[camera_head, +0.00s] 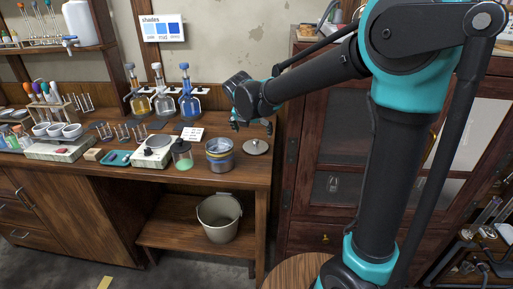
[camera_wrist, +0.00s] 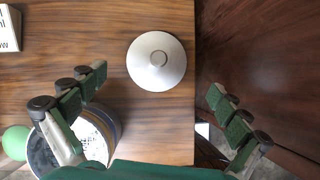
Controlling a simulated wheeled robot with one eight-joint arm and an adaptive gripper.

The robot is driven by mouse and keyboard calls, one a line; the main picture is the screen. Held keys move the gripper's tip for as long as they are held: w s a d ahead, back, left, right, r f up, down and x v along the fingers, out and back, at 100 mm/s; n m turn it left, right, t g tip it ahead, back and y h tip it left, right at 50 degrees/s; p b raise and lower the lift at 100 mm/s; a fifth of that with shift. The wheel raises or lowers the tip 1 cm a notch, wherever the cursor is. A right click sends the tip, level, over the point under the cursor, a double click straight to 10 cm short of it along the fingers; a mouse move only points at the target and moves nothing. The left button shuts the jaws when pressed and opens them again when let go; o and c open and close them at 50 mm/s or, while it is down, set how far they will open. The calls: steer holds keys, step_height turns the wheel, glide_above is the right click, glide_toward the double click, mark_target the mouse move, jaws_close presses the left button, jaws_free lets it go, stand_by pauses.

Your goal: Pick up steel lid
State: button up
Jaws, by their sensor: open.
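The steel lid (camera_head: 256,146) is a round grey disc with a small knob. It lies flat on the wooden bench near its right end, just right of a steel pot. In the wrist view the lid (camera_wrist: 156,61) shows from above, knob up, near the bench's right edge. My gripper (camera_head: 251,124) is above the bench over the lid's area, fingers pointing down. In the wrist view my gripper (camera_wrist: 157,88) is open and empty, its fingers wide apart on either side. The lid lies between them, farther up the picture, apart from both fingers.
The steel pot (camera_head: 219,155) stands left of the lid; in the wrist view the pot (camera_wrist: 105,122) is partly behind the left finger. A jar with green contents (camera_head: 183,155) and a white card (camera_head: 191,134) are beside it. A dark wood cabinet (camera_head: 340,150) stands to the right.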

mark_target(255, 141)
steer(key=shift+x, duration=4)
steer(key=shift+a, duration=0.15)
steer(key=c, duration=1.3)
steer(key=shift+s, duration=0.1)
steer(key=shift+c, duration=0.2)
